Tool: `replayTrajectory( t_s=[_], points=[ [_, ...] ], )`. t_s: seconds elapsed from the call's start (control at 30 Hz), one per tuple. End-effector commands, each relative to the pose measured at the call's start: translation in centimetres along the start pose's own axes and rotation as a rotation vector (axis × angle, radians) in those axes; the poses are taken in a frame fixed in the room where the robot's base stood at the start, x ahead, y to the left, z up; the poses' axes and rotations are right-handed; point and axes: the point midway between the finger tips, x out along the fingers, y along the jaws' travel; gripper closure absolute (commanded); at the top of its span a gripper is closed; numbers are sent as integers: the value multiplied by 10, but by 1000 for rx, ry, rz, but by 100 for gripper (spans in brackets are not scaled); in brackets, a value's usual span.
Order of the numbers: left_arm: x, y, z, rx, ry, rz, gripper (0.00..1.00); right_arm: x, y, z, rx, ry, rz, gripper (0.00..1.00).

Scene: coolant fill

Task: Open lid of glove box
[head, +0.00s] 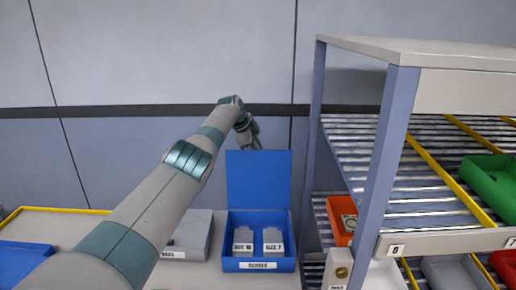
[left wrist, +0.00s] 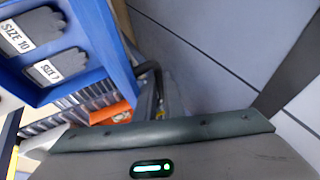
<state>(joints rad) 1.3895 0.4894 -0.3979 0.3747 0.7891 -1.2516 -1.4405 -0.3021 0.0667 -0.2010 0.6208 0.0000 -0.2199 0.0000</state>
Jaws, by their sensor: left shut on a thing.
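The blue glove box (head: 228,264) stands on the table in the middle of the head view. Its blue lid (head: 258,178) stands upright at the back, so the box is open. Inside are gloves labelled SIZE 10 (head: 243,236) and SIZE 7 (head: 273,236); the gloves also show in the left wrist view (left wrist: 38,27). My left gripper (head: 254,138) is at the lid's top edge, shut on the lid, its fingertips partly hidden behind it. The blue box part in the wrist view (left wrist: 112,50) is close to the gripper. My right gripper is not in view.
A grey labelled box (head: 193,238) stands left of the glove box, partly behind my left arm. A blue bin (head: 22,262) is at far left. A roller shelf (head: 392,150) with an orange bin (head: 338,229) and a green bin (head: 490,182) stands close on the right.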

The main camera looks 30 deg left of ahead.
Motion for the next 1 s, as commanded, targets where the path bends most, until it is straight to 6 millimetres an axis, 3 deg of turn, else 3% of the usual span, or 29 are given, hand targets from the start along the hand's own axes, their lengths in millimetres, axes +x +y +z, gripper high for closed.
replayTrajectory(
  t_s=[0.3,0.33,0.37,0.67,1.0],
  points=[
    [0,-4,2,-8,2,-17,100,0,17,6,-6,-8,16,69],
    [0,-4,2,-8,2,-17,87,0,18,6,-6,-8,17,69],
    [0,-4,2,-8,2,-18,83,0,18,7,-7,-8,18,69],
    [3,-2,3,-9,-1,-13,83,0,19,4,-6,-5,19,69],
    [-2,-1,5,-8,-2,-13,83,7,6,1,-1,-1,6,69]
  ],
)
